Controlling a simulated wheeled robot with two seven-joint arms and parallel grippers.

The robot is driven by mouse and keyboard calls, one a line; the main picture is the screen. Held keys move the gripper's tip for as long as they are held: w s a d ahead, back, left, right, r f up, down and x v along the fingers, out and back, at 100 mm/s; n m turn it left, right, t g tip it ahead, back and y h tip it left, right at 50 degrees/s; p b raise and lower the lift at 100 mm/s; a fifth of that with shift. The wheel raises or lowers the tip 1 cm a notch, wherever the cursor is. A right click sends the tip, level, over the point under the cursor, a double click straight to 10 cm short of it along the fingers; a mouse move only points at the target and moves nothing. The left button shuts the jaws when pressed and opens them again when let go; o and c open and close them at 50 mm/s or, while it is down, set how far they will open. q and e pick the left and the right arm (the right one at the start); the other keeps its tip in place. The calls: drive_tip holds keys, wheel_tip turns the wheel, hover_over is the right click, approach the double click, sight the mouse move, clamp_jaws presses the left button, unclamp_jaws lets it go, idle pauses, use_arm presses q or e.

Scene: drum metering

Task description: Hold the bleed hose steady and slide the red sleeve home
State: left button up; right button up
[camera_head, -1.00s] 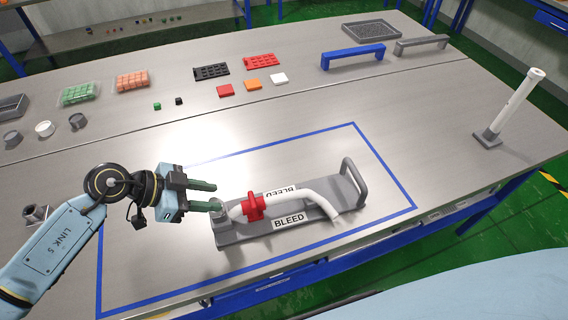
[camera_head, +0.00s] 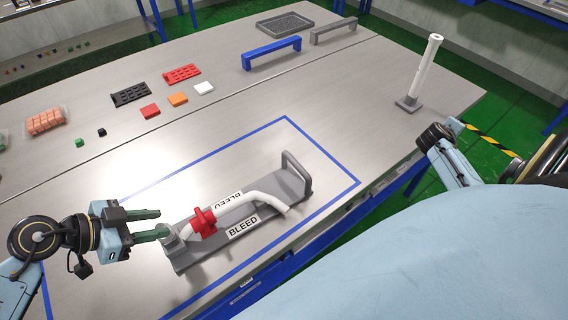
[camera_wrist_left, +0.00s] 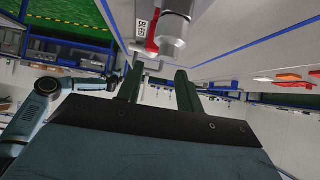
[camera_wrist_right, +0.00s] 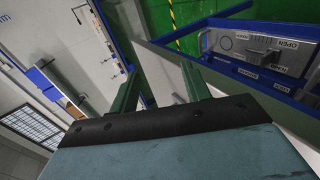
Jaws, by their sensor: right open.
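The white bleed hose (camera_head: 250,197) lies bent along a grey fixture (camera_head: 265,185) marked BLEED. The red sleeve (camera_head: 203,222) sits around the hose near its left end, beside a grey fitting (camera_head: 172,240). The left wrist view shows the sleeve (camera_wrist_left: 152,46) partly hidden behind a grey cylinder (camera_wrist_left: 172,38). My left gripper (camera_head: 166,222) is open and empty, its fingers pointing right toward the fitting; whether they touch it, I cannot tell. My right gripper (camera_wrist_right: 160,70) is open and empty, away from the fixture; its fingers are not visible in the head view.
A blue taped outline (camera_head: 325,155) surrounds the fixture. A white tube on a grey base (camera_head: 408,103) stands at the table's right. Blue (camera_head: 271,52) and grey (camera_head: 333,31) handles, a grey tray (camera_head: 285,22) and small coloured blocks lie farther back. Bare table lies behind the fixture.

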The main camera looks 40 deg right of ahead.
drive_tip(key=w+r+m+t+h, duration=0.15)
drive_tip(key=w+r+m, duration=0.35)
drive_tip(key=r, duration=0.9)
drive_tip(key=w+r+m+t, duration=0.25)
drive_tip(key=w+r, duration=0.45)
drive_tip(key=r, duration=0.7)
drive_tip(key=w+a+n+t+y, duration=0.3)
drive_tip(key=w+a+n+y, duration=0.1)
drive_tip(key=w+a, duration=0.75)
drive_tip(key=w+a+n+t+y, duration=0.4)
drive_tip(key=w+a, duration=0.5)
drive_tip(key=a, duration=0.6)
drive_tip(key=w+a+f+n+g+y, duration=0.1)
drive_tip(key=a+f+n+g+y, duration=0.2)
drive_tip(key=a, duration=0.9)
drive_tip(key=w+a+f+n+g+y, duration=0.1)
drive_tip(key=a+f+n+y, duration=0.3)
drive_tip(key=a, duration=0.7)
drive_tip(key=n+g+h, duration=0.1)
drive_tip(key=n+g, duration=0.7)
drive_tip(key=n, duration=0.2)
hover_over(236, 200)
wheel_tip(236, 200, down, 12)
wheel_tip(236, 200, down, 13)
drive_tip(key=shift+r, duration=0.2)
